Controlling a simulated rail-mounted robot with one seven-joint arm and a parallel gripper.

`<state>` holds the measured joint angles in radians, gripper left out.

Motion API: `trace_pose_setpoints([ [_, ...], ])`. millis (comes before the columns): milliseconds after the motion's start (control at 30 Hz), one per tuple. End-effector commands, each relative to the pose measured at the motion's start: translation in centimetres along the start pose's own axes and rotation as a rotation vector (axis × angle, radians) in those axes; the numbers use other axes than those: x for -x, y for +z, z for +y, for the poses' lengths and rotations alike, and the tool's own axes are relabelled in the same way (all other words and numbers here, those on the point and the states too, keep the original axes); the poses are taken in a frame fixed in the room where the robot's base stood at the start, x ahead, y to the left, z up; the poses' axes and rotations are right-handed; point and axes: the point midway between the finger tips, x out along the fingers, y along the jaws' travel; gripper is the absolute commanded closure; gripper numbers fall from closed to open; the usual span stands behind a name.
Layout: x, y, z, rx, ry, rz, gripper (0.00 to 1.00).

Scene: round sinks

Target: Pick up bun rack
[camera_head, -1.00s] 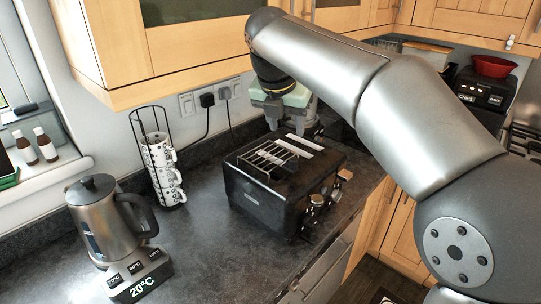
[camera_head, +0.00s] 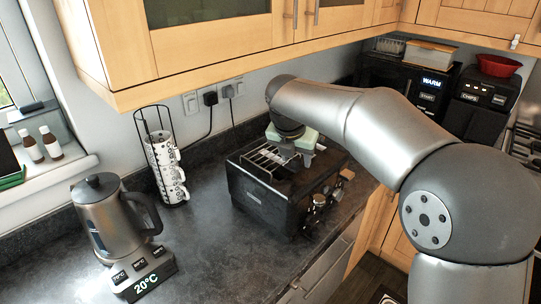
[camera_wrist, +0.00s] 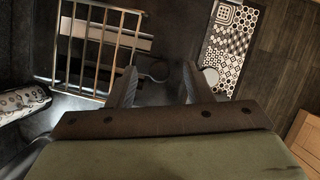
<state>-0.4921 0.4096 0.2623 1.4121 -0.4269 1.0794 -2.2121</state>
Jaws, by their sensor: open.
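The bun rack (camera_head: 262,161) is a light metal wire grid on top of the black toaster (camera_head: 262,204). In the wrist view the bun rack (camera_wrist: 97,48) shows at upper left, with parallel bars over a pale toaster slot. My gripper (camera_head: 299,153) is low over the right part of the toaster, beside the rack. In the wrist view my gripper (camera_wrist: 157,78) has its two dark fingers apart, with nothing held between them. The left finger appears close to the rack's right edge; I cannot tell if they touch. The gripper partly hides the toaster's top.
A kettle (camera_head: 108,218) stands on a base at lower left. A mug stand (camera_head: 166,170) is behind it. Wall cupboards (camera_head: 215,40) hang above. Dark appliances stand at back right.

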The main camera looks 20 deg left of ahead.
Motion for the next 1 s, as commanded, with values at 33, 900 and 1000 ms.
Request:
trace_pose_setpoints([
  [33,0.0,0.0,0.0,0.000,0.000,0.000,0.54],
  [900,2.3,1.0,0.1,-0.002,0.004,-0.005,1.00],
  [1000,4.4,0.8,-0.1,-0.001,0.005,-0.007,1.00],
])
